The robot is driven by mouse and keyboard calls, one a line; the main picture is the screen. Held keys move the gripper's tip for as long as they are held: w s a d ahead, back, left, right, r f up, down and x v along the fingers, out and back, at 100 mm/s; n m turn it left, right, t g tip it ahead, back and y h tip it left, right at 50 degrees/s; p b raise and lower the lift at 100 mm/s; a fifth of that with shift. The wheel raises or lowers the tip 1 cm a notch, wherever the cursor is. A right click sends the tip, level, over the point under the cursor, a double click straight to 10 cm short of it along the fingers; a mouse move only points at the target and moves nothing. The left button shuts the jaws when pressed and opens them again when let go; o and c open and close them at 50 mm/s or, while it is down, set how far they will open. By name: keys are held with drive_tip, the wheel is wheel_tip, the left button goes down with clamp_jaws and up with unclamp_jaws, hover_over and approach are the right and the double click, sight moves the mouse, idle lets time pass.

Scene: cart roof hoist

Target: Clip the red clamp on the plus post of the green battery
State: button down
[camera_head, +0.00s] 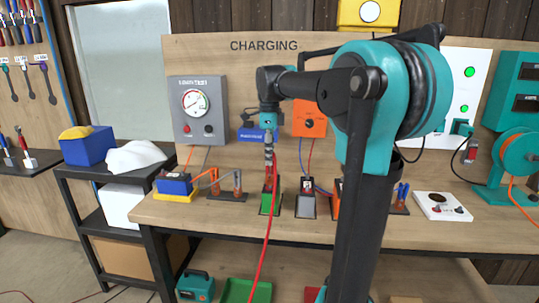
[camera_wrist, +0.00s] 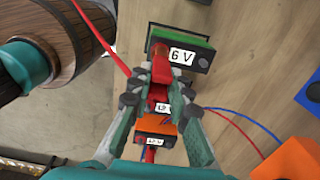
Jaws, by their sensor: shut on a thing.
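My gripper (camera_wrist: 160,105) is shut on the red clamp (camera_wrist: 161,75), whose red cable runs off to the upper left in the wrist view. In the head view my gripper (camera_head: 269,150) points down over the bench, with the red clamp (camera_head: 271,176) below it. The green battery (camera_head: 269,204) stands on the bench directly under the clamp. In the wrist view the green battery (camera_wrist: 186,37) carries a 6 V label. The clamp's front end overlaps the battery's left part there. The plus post is hidden or merges with the red clamp, so I cannot tell whether they touch.
A blue and yellow battery (camera_head: 174,187) stands to the left on the bench (camera_head: 170,222), and a grey battery (camera_head: 306,203) stands close on the right. An orange box (camera_head: 309,119) hangs behind. The red cable (camera_head: 264,243) hangs over the bench's front edge.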

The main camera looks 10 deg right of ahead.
drive_tip(key=shift+f, duration=0.8)
drive_tip(key=c, duration=1.3)
unclamp_jaws()
drive_tip(key=shift+c, duration=0.2)
wheel_tip(320, 180, up, 12)
drive_tip(key=shift+r, duration=0.1)
